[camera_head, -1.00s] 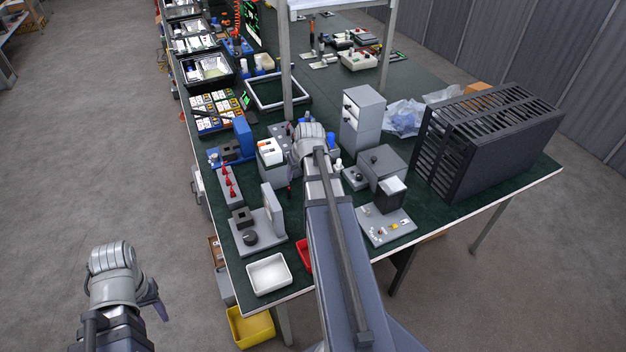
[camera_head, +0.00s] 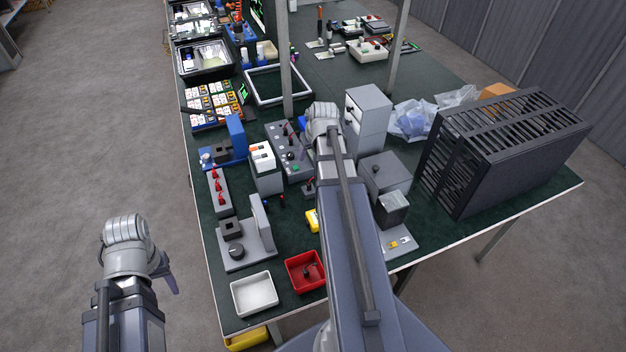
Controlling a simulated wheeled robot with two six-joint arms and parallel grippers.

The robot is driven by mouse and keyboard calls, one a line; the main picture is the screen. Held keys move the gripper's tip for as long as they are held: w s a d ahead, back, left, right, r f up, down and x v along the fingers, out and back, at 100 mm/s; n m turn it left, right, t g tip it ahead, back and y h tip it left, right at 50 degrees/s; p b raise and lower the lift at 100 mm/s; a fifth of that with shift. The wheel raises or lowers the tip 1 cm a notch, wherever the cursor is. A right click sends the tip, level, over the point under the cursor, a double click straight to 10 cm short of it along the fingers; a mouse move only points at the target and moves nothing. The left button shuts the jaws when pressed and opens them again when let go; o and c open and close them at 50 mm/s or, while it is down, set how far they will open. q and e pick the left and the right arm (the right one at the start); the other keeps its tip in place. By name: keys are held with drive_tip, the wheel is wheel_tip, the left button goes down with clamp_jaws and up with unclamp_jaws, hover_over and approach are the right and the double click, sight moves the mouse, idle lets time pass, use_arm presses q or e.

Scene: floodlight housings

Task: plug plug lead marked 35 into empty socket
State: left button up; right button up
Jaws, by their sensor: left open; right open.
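No marking 35 can be read in this view, and I cannot tell which lead carries it. A red tray (camera_head: 292,277) near the table's front edge holds a small dark item that may be a plug lead. A grey panel (camera_head: 291,165) with dark knobs or plugs and a green button lies mid-table, partly behind my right arm; I cannot tell an empty socket on it. My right gripper (camera_head: 309,186) is over the table beside this panel, mostly hidden by its own wrist, with nothing seen in it. My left gripper (camera_head: 168,274) is open and empty, off the table's left side.
A white tray (camera_head: 254,312) sits left of the red tray. A grey fixture with a black knob (camera_head: 236,252), a strip with red toggles (camera_head: 217,190) and a yellow item (camera_head: 312,220) stand nearby. A black slatted housing (camera_head: 500,150) fills the right side.

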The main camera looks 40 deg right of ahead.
drive_tip(key=f, duration=0.1)
use_arm(q)
wheel_tip(320, 180, down, 13)
drive_tip(key=b, duration=1.2)
drive_tip(key=shift+d+r, duration=0.2)
drive_tip(key=shift+d, duration=0.05)
use_arm(e)
hover_over(309, 184)
drive_tip(key=s, duration=0.1)
drive_tip(key=shift+s+a+f, duration=0.1)
drive_tip(key=shift+f, duration=2.8)
drive_tip(key=shift+s+a+f, duration=0.1)
drive_tip(key=shift+f, duration=2.75)
drive_tip(key=b+x, duration=0.2)
drive_tip(key=s+b+x, duration=0.1)
drive_tip(key=b+x, duration=0.1)
drive_tip(key=b, duration=0.1)
drive_tip(key=shift+w+a+f, duration=0.1)
drive_tip(key=shift+w+f, duration=0.05)
drive_tip(key=shift+f, duration=0.35)
drive_tip(key=shift+w+f+b, duration=0.2)
drive_tip(key=shift+f+b, duration=0.1)
drive_tip(key=shift+b, duration=0.05)
use_arm(q)
wheel_tip(309, 184, down, 5)
drive_tip(key=shift+w+f, duration=0.1)
use_arm(e)
drive_tip(key=shift+r, duration=0.1)
clamp_jaws()
